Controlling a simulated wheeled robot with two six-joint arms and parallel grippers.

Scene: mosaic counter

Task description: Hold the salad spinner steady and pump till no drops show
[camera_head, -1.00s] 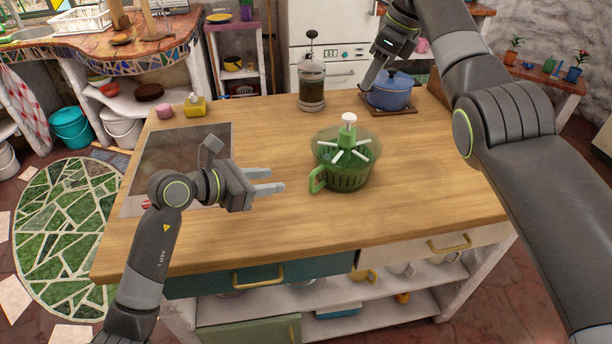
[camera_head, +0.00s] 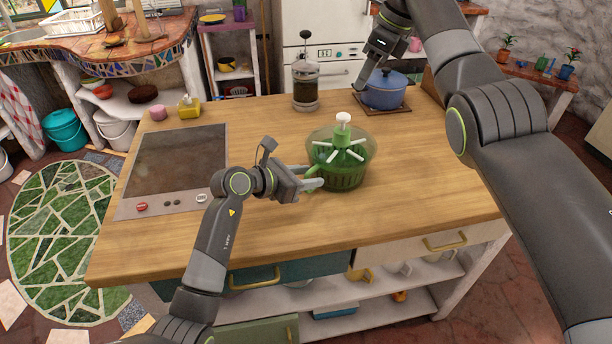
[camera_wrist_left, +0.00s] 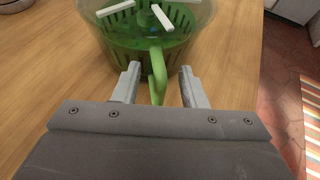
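The green salad spinner (camera_head: 340,164) stands upright on the wooden counter, with a clear green bowl, white spokes on its lid and a white pump knob (camera_head: 343,120) on top. It also shows in the left wrist view (camera_wrist_left: 152,52). My left gripper (camera_head: 314,178) is at the spinner's left side. In the left wrist view its fingers (camera_wrist_left: 158,88) are open, one on each side of the green handle (camera_wrist_left: 157,75), with gaps visible. My right gripper (camera_head: 366,75) is above and left of the blue pot, away from the spinner; its fingers are too small to read.
A blue lidded pot (camera_head: 385,92) on a wooden trivet and a French press (camera_head: 305,84) stand behind the spinner. A cooktop (camera_head: 178,160) lies at the left of the counter (camera_head: 300,235). The front and right of the counter are clear.

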